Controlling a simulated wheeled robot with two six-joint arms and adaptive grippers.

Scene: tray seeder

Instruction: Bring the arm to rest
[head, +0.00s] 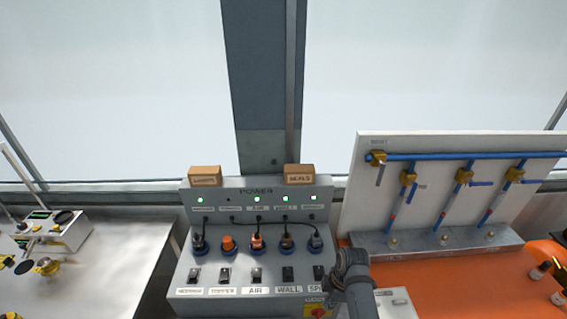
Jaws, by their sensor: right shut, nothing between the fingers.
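My right arm, dark grey, comes up from the bottom edge in front of the right end of the power panel (258,188). My right gripper (350,264) is at its upper end, shut and empty, seen from behind, so its fingertips are hard to make out. It overlaps the panel's right edge in the picture; whether it touches cannot be told. My left gripper is not in view.
The panel has plugs, switches and some green lamps; two small boxes (205,176) (299,174) sit on top. A pipe board (375,220) stands right over an orange bench (440,290). A grey bench (120,260) with instruments (60,232) is left.

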